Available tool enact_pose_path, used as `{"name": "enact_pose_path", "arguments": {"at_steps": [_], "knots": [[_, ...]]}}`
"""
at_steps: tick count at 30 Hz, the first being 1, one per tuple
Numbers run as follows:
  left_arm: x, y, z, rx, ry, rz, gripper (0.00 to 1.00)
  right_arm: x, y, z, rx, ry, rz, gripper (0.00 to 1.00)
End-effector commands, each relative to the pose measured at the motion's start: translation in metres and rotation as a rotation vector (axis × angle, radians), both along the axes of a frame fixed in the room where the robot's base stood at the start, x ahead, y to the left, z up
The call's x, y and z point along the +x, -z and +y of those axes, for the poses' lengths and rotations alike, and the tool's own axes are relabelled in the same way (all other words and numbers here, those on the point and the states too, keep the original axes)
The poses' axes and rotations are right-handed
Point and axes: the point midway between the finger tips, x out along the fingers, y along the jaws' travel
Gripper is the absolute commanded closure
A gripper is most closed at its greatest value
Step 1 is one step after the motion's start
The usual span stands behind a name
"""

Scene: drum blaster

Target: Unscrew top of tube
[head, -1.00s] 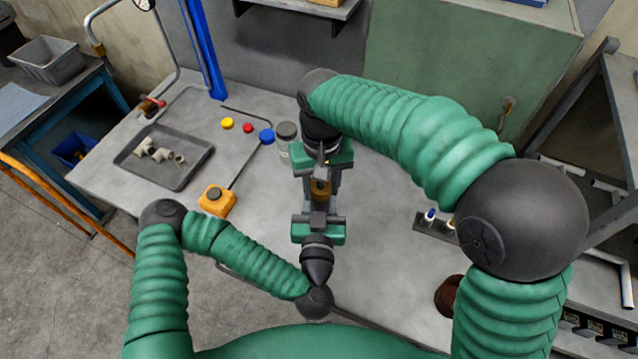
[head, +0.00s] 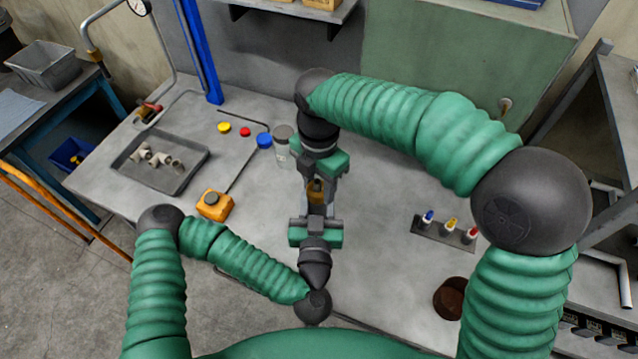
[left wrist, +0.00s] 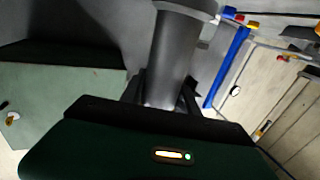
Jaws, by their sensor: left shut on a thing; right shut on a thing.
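In the head view a small amber-brown tube (head: 316,190) sits between my two grippers, above the middle of the table. My right gripper (head: 320,180) reaches it from the far side and is shut on it. My left gripper (head: 315,212) faces it from the near side and is also shut on it. The jaws hide most of the tube, so I cannot tell which part each one grips. In the left wrist view a dark grey cylinder with a wider rim (left wrist: 172,50) rises between my left fingers.
The table (head: 385,220) is clear around the grippers. A dark tray (head: 190,178) with pale pipe fittings is at left. An orange box (head: 215,205), a lidded jar (head: 283,148) and yellow, red and blue caps stand nearby. A small rack (head: 440,235) and a brown pot (head: 450,297) are at right.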

Motion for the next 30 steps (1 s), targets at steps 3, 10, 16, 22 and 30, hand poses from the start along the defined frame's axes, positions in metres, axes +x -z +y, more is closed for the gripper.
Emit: {"name": "enact_pose_path", "arguments": {"at_steps": [3,10,16,22,30], "knots": [[-0.003,-0.002,-0.004,-0.005,0.016,-0.002,1.0,0.004,-0.002,0.003,0.01,0.002,-0.016,0.51],[-0.002,-0.002,-0.003,-0.003,0.01,-0.002,1.0,0.003,-0.002,0.002,0.007,0.002,-0.011,0.37],[-0.001,-0.002,-0.002,-0.003,0.006,-0.003,1.0,0.003,-0.01,0.002,0.007,0.002,-0.01,0.37],[-0.001,-0.002,-0.001,-0.003,0.005,-0.003,1.0,0.002,-0.041,0.003,0.007,0.003,-0.01,0.37],[0.0,-0.002,-0.001,-0.003,0.004,-0.003,1.0,0.002,-0.049,0.002,0.003,0.146,-0.004,0.4]]}}
